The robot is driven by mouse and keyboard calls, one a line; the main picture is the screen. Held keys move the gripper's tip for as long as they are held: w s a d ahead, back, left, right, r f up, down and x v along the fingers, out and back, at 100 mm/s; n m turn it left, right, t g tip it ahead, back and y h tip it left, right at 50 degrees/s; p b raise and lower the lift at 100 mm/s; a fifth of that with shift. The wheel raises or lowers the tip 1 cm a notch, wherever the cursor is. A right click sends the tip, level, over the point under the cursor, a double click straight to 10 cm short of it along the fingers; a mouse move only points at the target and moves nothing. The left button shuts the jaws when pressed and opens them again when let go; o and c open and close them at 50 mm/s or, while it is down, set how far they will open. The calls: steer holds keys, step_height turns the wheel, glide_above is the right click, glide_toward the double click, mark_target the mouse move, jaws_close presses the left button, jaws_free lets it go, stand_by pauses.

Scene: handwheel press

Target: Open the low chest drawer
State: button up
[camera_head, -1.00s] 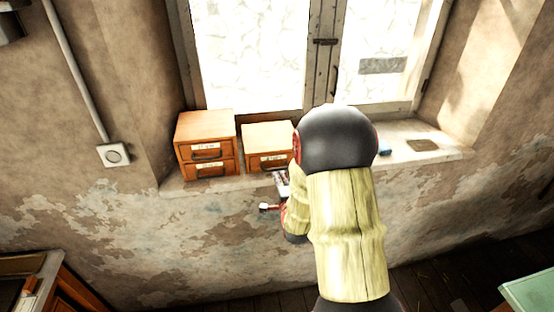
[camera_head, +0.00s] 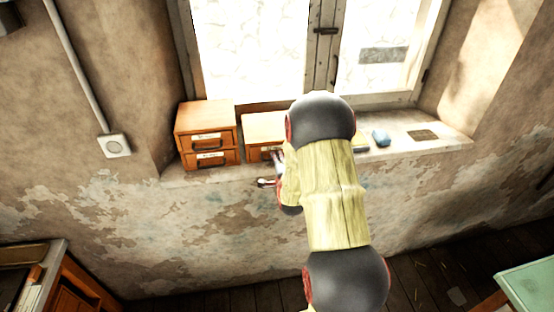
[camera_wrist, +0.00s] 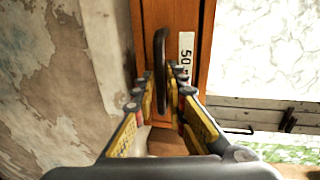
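The low chest (camera_head: 262,126) is a small orange-brown wooden box with one drawer, on the windowsill; my arm hides its right part. Its drawer front (camera_head: 254,155) looks shut and has a dark handle (camera_head: 264,150) and a white label. In the wrist view the drawer front (camera_wrist: 172,18) appears turned on its side, with the dark curved handle (camera_wrist: 160,62) and label (camera_wrist: 186,55). My gripper (camera_head: 270,170) is at the drawer front. In the wrist view, its fingers (camera_wrist: 163,76) are apart, with the handle between their tips; I cannot tell whether they touch it.
A taller wooden chest (camera_head: 205,118) with two drawers stands to the left on the sill (camera_head: 190,178). A blue object (camera_head: 381,137) and a flat brown plate (camera_head: 423,134) lie to the right. The window (camera_head: 250,50) is behind. A green tabletop (camera_head: 528,290) is at lower right.

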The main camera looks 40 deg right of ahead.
steer(key=shift+c, duration=0.6)
jaws_close()
steer(key=shift+s+a, duration=0.1)
steer(key=f+b+v, duration=0.2)
steer(key=b+v, duration=0.1)
steer(key=v, duration=1)
steer(key=shift+s+f+b, duration=0.3)
steer(key=shift+s+f, duration=0.05)
steer(key=shift+f, duration=0.1)
steer(key=shift+a, duration=0.15)
steer(key=shift+o, duration=0.6)
jaws_free()
